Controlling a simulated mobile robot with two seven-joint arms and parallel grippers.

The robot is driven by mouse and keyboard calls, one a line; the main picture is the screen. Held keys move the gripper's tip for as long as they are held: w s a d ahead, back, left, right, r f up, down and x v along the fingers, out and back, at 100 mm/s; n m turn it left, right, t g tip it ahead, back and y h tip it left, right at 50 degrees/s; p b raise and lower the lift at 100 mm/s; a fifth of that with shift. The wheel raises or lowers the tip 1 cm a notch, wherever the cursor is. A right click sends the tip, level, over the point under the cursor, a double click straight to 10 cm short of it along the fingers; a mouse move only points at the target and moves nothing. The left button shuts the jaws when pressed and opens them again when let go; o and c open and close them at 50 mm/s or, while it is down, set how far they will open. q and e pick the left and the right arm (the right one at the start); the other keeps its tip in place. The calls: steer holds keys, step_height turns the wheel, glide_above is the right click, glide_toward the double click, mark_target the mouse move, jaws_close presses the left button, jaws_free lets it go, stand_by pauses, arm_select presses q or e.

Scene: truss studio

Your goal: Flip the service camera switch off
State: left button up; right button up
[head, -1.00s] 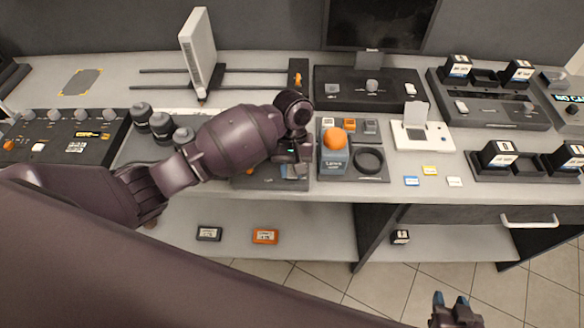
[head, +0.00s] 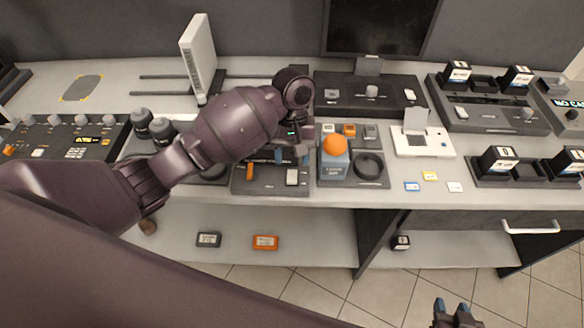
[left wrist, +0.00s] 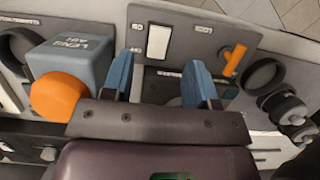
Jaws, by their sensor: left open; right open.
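A dark control panel (head: 270,187) lies on the counter near its front edge. It carries a white rocker switch (head: 292,177) and an orange lever (head: 250,171). In the left wrist view the rocker (left wrist: 158,41) sits just beyond the fingers, and the orange lever (left wrist: 233,60) stands tilted to their right. The panel's small labels are too blurred to tell which is the service camera switch. My left gripper (left wrist: 161,82) is open and empty over the panel, apparently apart from both controls. My right gripper (head: 456,308) is open and empty, low in front of the counter.
A blue-grey box with an orange ball-like top (head: 334,146) stands close right of the panel, beside a black ring (head: 369,165). Dark cylinders (head: 160,127) stand to the left. A shelf (head: 330,225) below holds small devices. The floor in front is clear.

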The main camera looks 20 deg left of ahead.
arm_select(q)
steer(key=v, duration=0.5)
arm_select(e)
steer(key=shift+r, duration=0.1)
stand_by(0.3)
